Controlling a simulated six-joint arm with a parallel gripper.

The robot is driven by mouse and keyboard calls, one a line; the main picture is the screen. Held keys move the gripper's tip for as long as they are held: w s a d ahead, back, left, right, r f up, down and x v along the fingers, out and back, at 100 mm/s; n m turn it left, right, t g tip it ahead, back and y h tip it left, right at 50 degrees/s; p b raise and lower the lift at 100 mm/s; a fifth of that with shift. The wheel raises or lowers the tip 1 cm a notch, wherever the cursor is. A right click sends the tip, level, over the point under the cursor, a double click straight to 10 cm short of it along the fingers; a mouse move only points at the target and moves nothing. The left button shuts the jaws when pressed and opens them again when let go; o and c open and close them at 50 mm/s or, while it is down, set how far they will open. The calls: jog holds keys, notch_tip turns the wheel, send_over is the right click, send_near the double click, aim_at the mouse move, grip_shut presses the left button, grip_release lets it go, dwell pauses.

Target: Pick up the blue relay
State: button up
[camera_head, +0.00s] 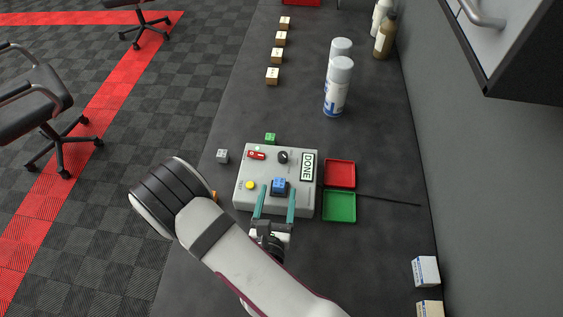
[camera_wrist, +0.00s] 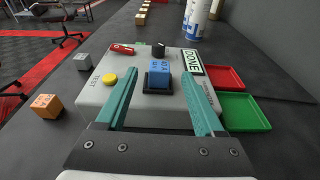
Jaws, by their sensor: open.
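The blue relay (camera_head: 279,185) sits in a dark socket on top of a light grey control box (camera_head: 243,196). It also shows in the wrist view (camera_wrist: 159,74), upright, between and beyond my fingers. My gripper (camera_head: 276,188) is open and empty, with its two teal fingers over the near part of the box. In the head view the fingertips lie on either side of the relay. In the wrist view my gripper (camera_wrist: 158,82) has one finger to each side of the relay, with gaps on both sides. I cannot tell whether the tips touch the box.
The box carries a yellow button (camera_head: 250,185), a red switch (camera_head: 257,155), a black knob (camera_head: 283,157) and a DONE label (camera_head: 308,167). Red (camera_head: 353,174) and green (camera_head: 353,220) trays stand right. Grey (camera_head: 222,156), green (camera_head: 270,138) and orange (camera_wrist: 46,106) cubes lie around the box.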

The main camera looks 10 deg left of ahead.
aim_at(280, 179)
jog(key=w, duration=0.2)
jog(key=w+f, duration=0.1)
jog(key=w, duration=0.4)
jog(key=shift+f, duration=0.25)
grip_shut()
